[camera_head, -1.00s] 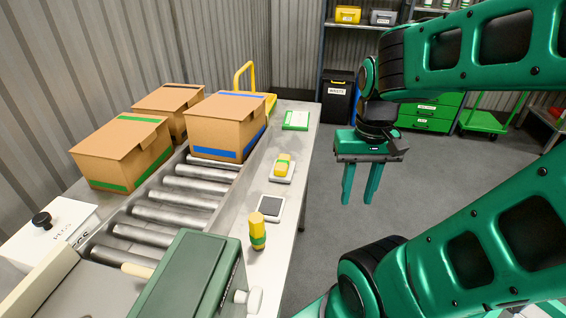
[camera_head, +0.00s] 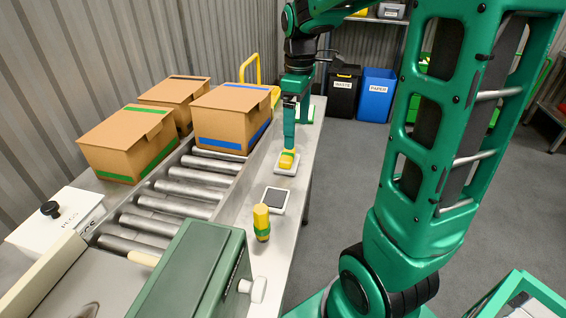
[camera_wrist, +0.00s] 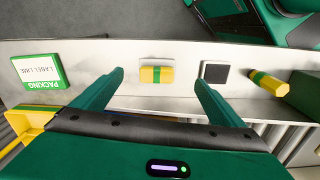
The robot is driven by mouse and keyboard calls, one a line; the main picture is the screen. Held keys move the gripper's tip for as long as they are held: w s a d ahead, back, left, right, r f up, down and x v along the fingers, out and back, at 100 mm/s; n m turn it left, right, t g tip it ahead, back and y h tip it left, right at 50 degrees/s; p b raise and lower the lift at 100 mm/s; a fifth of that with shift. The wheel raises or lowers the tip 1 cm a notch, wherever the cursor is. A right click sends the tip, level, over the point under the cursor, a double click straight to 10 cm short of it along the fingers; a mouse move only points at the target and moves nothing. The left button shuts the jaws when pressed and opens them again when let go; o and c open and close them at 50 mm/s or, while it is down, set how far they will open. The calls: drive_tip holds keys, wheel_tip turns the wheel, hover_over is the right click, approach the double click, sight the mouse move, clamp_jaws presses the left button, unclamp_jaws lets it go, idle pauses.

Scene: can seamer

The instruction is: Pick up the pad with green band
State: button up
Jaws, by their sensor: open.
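The pad with the green band (camera_head: 287,161) is a small yellow block on a white tray (camera_head: 278,169) on the metal side table. In the wrist view the pad (camera_wrist: 150,75) shows its green band and lies between my two fingers as seen from above. My gripper (camera_head: 296,145) is open and empty, pointing down just above the pad; it also shows in the wrist view (camera_wrist: 159,78). In the head view a finger overlaps the pad's upper edge, and I cannot tell the exact gap.
A yellow bottle-shaped thing with a green band (camera_head: 262,224) stands nearer on the table. A dark square in a white frame (camera_head: 274,200) lies between. A green-edged packing label (camera_wrist: 38,70) lies left in the wrist view.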

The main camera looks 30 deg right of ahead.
sight(287, 154)
drive_tip(key=shift+w+a+f+n, duration=0.2)
drive_tip(key=shift+w+n, duration=0.1)
drive_tip(key=shift+w, duration=0.25)
drive_tip(key=shift+w+a+f+n, duration=0.1)
drive_tip(key=shift+w+a+n, duration=0.15)
drive_tip(key=shift+w, duration=0.25)
drive_tip(key=shift+w+a+f, duration=0.1)
drive_tip(key=shift+f, duration=2.5)
drive_tip(key=shift+w+a+f, duration=0.1)
drive_tip(key=shift+f, duration=2.5)
drive_tip(key=c, duration=1.2)
